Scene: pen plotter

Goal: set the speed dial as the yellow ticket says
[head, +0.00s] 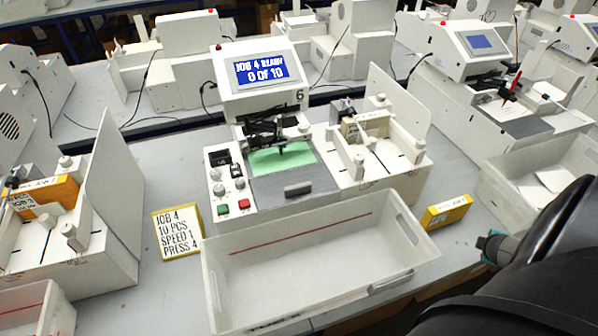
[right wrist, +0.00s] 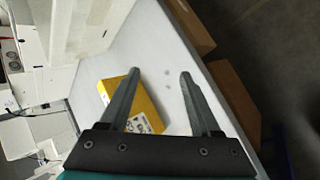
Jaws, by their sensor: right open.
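The yellow ticket (head: 178,234) stands left of the white bin and reads JOB 4, 10 PCS, SPEED 1, PRESS 4. The plotter's control panel (head: 229,186) has small knobs, a green and a red button. The speed dial is among these knobs; its label and setting are too small to read. The plotter's screen (head: 262,70) reads JOB 4 READY, 0 OF 10. My right gripper (right wrist: 160,76) is open and empty, its fingers above the table near a yellow box (right wrist: 134,104). In the head view it is at the right, away from the panel. My left gripper is out of view.
A white bin (head: 318,283) with a red line inside stands in front of the plotter. The yellow box (head: 447,212) lies right of the bin. Other plotters (head: 508,100) stand to the right, left and behind. Bare table (head: 165,165) shows left of the panel.

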